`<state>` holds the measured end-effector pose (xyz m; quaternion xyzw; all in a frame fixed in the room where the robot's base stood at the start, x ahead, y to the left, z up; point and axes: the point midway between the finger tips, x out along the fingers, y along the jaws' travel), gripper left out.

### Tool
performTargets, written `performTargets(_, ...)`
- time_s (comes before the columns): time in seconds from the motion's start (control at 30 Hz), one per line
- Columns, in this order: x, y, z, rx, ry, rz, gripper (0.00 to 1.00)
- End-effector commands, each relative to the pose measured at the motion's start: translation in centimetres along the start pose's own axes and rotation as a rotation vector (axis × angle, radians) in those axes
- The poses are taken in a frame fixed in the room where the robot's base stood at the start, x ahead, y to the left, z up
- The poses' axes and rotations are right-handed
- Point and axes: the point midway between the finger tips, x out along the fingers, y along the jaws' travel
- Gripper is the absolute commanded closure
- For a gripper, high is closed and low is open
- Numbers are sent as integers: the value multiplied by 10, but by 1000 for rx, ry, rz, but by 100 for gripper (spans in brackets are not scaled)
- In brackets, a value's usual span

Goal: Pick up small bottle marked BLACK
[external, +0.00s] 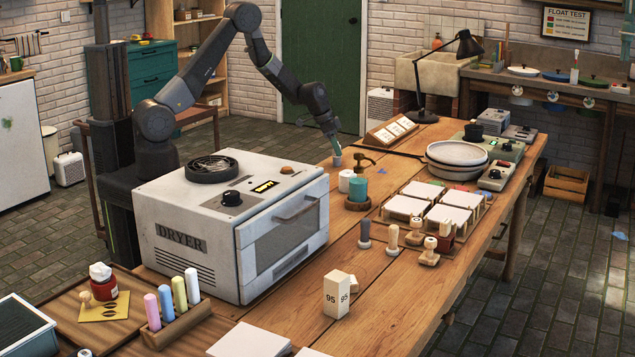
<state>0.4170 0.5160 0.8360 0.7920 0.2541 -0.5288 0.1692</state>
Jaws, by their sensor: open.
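I cannot read a BLACK marking on any bottle in this view. My gripper (331,134) points down over the table, behind the dryer; its jaws are open. A small pale cylinder (337,160) is right under it, and I cannot tell whether they touch. A red bottle with a white cap (102,284) stands on a yellow card at the front left. Pink, blue, yellow and white sticks or bottles (166,302) stand in a wooden rack beside it.
The large white dryer (195,240) stands left of my gripper's spot. A white cylinder (346,181) and a teal cylinder (358,189) are close in front of it. A lamp (425,115), plates (456,153) and a wooden rack of white tiles (480,215) stand to the right.

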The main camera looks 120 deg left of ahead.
Motion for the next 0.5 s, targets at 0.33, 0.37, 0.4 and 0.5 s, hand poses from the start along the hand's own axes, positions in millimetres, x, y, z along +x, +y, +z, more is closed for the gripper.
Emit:
performTargets(0.33,37,-1,5,-1,-2,1,45)
performTargets(0.37,38,-1,4,-1,-1,1,45)
performTargets(0.4,39,-1,4,-1,-1,0,45)
performTargets(0.5,40,-1,4,-1,0,0,45)
